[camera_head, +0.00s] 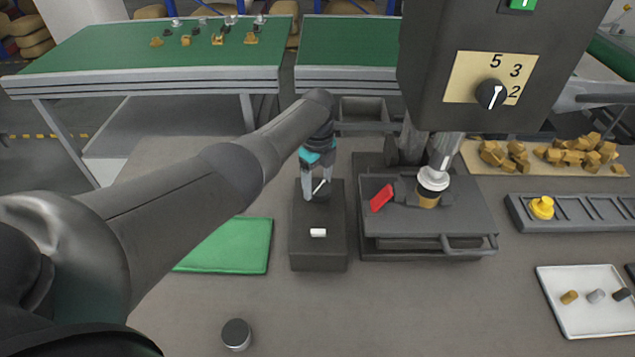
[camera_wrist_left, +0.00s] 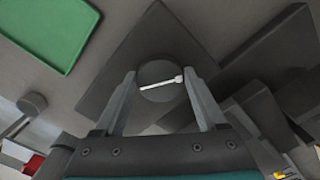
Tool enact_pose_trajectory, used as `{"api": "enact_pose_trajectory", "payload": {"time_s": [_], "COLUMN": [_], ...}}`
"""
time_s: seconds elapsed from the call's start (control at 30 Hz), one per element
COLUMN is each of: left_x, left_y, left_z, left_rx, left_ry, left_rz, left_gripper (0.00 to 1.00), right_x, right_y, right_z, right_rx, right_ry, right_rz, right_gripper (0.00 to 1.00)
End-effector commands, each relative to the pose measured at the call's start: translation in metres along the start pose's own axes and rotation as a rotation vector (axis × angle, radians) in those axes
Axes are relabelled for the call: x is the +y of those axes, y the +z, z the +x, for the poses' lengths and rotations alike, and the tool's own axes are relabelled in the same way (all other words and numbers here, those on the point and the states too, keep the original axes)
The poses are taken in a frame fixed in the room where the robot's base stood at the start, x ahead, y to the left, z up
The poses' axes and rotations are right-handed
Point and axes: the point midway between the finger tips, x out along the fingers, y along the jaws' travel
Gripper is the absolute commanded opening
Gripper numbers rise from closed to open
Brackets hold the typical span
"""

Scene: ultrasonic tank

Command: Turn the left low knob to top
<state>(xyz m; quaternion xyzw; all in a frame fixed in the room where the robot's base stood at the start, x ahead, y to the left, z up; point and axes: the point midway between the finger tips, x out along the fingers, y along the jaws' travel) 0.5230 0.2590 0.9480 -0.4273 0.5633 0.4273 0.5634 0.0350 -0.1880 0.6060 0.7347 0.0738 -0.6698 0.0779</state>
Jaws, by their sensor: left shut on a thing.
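The low knob (camera_head: 318,197) is dark and round with a white pointer, and it sits on top of a dark box (camera_head: 318,256). In the head view its pointer leans up and to the right. My left gripper (camera_head: 317,190) reaches down over the box with one finger on each side of the knob, shut on it. In the left wrist view the knob (camera_wrist_left: 157,72) lies between the fingertips of the gripper (camera_wrist_left: 160,78), its white pointer running nearly across from finger to finger. My right gripper is not in view.
A small white block (camera_head: 318,233) is on the box's front part. A dark press-like unit (camera_head: 430,222) with a red piece (camera_head: 381,198) stands close to the right. A hanging panel with a numbered dial (camera_head: 491,94) is above. A green mat (camera_head: 228,247) lies left.

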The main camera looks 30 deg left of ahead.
Motion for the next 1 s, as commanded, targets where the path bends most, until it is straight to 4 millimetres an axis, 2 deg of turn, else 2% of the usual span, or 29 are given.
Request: {"api": "enact_pose_trajectory", "payload": {"time_s": [0.47,0.5,0.7,1.0], "left_x": [-0.0003,-0.0003,-0.0002,-0.0003], "left_y": [-0.0008,-0.0008,-0.0006,-0.0002], "left_z": [-0.0001,-0.0001,0.0000,-0.0030], "left_rx": [0.001,0.001,0.001,0.000], "left_ry": [0.000,0.000,0.000,0.000], "left_rz": [0.017,0.016,0.014,0.013], "left_gripper": [0.18,0.78,1.00,1.00], "right_x": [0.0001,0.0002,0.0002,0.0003], "right_y": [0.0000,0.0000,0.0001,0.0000], "right_z": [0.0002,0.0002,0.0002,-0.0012], "right_rx": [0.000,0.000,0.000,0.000], "right_ry": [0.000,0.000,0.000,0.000], "right_rz": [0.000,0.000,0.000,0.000], "right_gripper": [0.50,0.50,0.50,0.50]}}
